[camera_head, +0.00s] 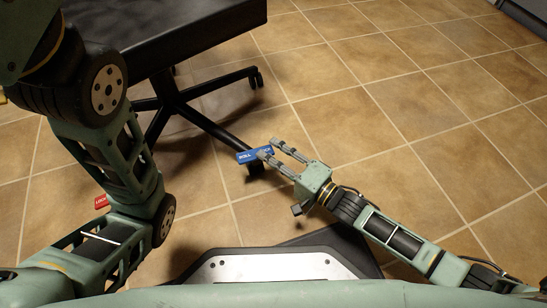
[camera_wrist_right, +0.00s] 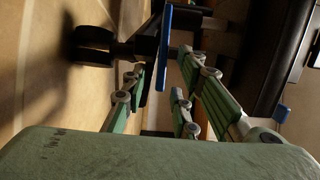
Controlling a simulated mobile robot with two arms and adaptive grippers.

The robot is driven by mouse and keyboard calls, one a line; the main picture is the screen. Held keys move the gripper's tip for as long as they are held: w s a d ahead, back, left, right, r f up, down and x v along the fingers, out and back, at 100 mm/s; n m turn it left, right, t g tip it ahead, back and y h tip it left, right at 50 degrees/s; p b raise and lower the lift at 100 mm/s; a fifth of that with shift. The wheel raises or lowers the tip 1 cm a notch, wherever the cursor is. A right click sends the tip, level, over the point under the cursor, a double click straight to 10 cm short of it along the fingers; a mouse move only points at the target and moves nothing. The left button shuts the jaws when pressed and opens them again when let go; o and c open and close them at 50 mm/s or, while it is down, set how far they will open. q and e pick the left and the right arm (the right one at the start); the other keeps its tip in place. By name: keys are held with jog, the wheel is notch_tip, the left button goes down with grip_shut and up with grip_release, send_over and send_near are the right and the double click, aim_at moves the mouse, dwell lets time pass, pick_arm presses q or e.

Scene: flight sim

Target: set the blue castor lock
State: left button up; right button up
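The blue castor lock (camera_head: 246,156) is a flat lettered tab at the end of a black leg of the chair base, low over the floor. My right gripper (camera_head: 268,148) is at the tab, with its fingertips at the tab's right part and covering some lettering. In the right wrist view the blue tab (camera_wrist_right: 165,47) stands edge-on ahead of the spread fingers (camera_wrist_right: 160,85), within the gap between them. The fingers look open; I cannot tell whether one touches the tab. My left arm shows, but its gripper is outside the view.
A red tab (camera_head: 101,202) is partly hidden behind my left arm. The black chair (camera_head: 190,30) stands above its legged base (camera_head: 175,98) with castors. The tiled floor (camera_head: 420,110) to the right is clear. A dark object is at the top right corner.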

grip_shut()
dwell(0.3)
jog(key=shift+f+m+t+y, duration=0.3)
jog(key=shift+f+m+t, duration=0.2)
jog(key=shift+m, duration=0.6)
grip_release()
